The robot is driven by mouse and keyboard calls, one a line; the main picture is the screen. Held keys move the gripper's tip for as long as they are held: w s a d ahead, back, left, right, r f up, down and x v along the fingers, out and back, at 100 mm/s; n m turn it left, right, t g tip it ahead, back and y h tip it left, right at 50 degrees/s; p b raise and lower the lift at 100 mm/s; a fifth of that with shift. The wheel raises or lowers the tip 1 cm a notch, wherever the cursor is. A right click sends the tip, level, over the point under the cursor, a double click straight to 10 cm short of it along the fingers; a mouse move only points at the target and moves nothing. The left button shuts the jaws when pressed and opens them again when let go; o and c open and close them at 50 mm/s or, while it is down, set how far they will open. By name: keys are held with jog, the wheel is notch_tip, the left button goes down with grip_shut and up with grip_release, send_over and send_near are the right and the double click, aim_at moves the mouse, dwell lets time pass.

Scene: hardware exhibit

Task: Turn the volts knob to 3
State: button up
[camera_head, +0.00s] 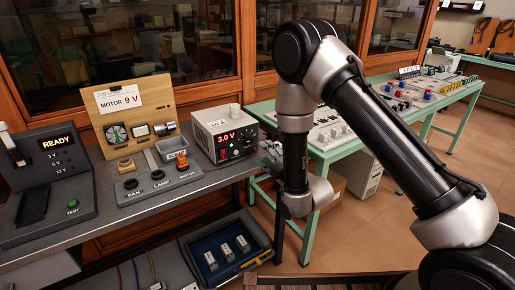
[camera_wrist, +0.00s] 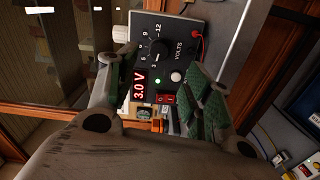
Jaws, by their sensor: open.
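The power supply (camera_head: 225,134) is a light box with a dark front on the left bench, with a red display (camera_head: 226,137) reading 3.0 V. In the wrist view its dark front panel (camera_wrist: 187,42) appears turned sideways. The black volts knob (camera_wrist: 159,49) has a scale marked 3, 6, 9 and 12 and the word VOLTS beside it. Its pointer is too small to read surely. The display (camera_wrist: 140,86) also reads 3.0 V here. My gripper (camera_wrist: 163,62) is open, its green-padded fingers on either side of the knob's area. I cannot tell whether either finger touches it.
A red switch (camera_wrist: 166,98) and a red socket (camera_wrist: 198,35) are on the panel. A board labelled MOTOR 9 V (camera_head: 125,99) and a fan, lamp and motor panel (camera_head: 158,180) stand left. A READY tester (camera_head: 58,165) is farther left. A green table (camera_head: 263,112) stands right.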

jog(key=v, duration=0.2)
jog(key=shift+s+d, duration=0.2)
jog(key=shift+s, duration=0.1)
